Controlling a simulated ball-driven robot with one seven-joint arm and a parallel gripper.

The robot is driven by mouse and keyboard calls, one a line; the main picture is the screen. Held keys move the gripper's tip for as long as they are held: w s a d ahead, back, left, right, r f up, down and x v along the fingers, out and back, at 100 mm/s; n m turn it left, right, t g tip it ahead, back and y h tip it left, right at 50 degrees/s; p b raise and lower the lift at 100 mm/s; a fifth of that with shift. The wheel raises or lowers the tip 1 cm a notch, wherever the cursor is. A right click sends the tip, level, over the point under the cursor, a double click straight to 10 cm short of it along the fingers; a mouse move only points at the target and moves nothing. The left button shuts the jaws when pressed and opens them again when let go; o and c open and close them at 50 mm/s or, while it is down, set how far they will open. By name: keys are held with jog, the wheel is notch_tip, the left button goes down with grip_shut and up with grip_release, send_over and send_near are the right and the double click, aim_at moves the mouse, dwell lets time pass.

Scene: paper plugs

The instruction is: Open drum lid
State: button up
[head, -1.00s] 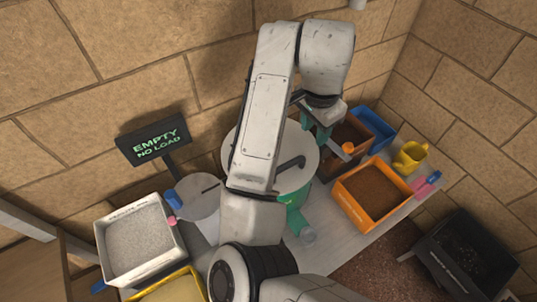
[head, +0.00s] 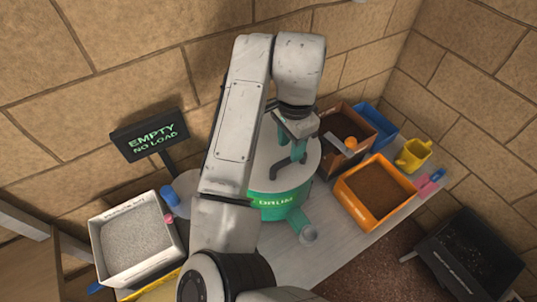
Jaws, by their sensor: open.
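The green drum (head: 285,203) stands on the table with "DRUM" lettering on its front. Its round grey lid (head: 305,160) lies on top, with a dark bent handle (head: 287,168) rising from it. My gripper (head: 290,143) points down over the lid, its green fingers at the upper end of the handle. The fingers are open; whether they touch the handle or straddle it cannot be told. My arm hides the left part of the drum and lid.
A brown bin (head: 340,126), an orange bin (head: 376,191), a blue bin (head: 376,125) and a yellow cup (head: 413,154) stand right of the drum. A white bin (head: 137,238) of grey granules and an "EMPTY NO LOAD" sign (head: 150,136) are at left. A black bin (head: 468,255) stands lower right.

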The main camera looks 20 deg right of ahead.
jog(key=shift+f, duration=0.25)
jog(key=shift+f+b, duration=1.45)
jog(key=shift+f, duration=1.05)
jog(key=shift+c, duration=0.3)
grip_shut()
